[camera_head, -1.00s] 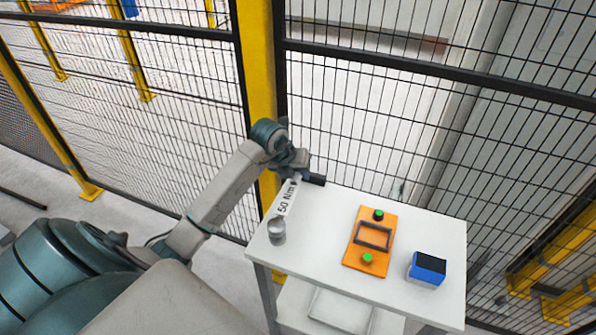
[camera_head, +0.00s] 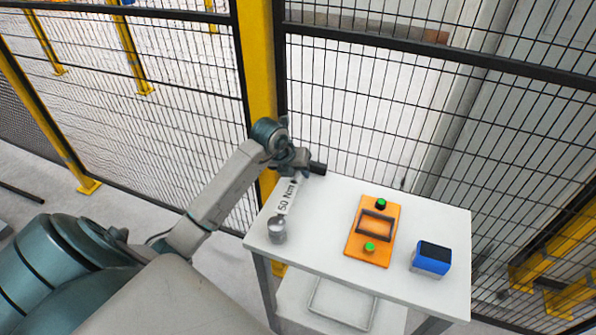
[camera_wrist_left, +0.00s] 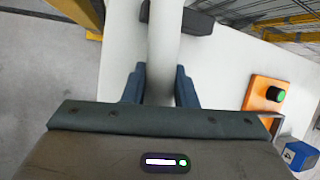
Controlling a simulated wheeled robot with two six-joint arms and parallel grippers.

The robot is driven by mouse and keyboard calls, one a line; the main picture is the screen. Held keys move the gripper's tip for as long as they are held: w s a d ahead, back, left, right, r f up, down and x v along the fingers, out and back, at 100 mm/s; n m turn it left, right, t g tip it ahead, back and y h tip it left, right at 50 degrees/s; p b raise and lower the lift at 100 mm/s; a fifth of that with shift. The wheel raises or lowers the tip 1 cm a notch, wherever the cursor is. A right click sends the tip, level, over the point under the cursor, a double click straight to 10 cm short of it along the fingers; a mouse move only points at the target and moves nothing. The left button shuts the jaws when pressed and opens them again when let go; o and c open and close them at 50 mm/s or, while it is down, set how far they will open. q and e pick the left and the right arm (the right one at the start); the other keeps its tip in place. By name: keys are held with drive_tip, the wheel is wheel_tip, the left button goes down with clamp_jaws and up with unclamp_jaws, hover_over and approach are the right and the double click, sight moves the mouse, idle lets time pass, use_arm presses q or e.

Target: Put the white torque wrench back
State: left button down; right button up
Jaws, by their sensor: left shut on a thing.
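The white torque wrench (camera_head: 286,196) is marked "50 Nm" and has a round metallic head (camera_head: 277,230) at its near end and a dark end piece (camera_head: 318,168) at its far end. My left gripper (camera_head: 299,172) is shut on it near the dark end, at the left side of the white table. In the left wrist view the pale shaft (camera_wrist_left: 163,50) runs between the two fingers (camera_wrist_left: 160,85), with the dark piece (camera_wrist_left: 180,18) beyond. I cannot tell whether the wrench touches the table. My right gripper is not in view.
The white table (camera_head: 335,205) carries an orange holder (camera_head: 359,244) with a dark frame and green-topped knobs, and a blue box (camera_head: 432,258) at right. A mesh fence with a yellow post (camera_head: 258,60) stands close behind. The tabletop between wrench and holder is clear.

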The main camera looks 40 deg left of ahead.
use_arm(q)
drive_tip(key=shift+f, duration=0.3)
drive_tip(key=c, duration=1.1)
unclamp_jaws()
drive_tip(key=b+v, duration=0.2)
drive_tip(key=v, duration=0.9)
drive_tip(key=shift+b, duration=0.35)
drive_tip(key=shift+s+f, duration=0.1)
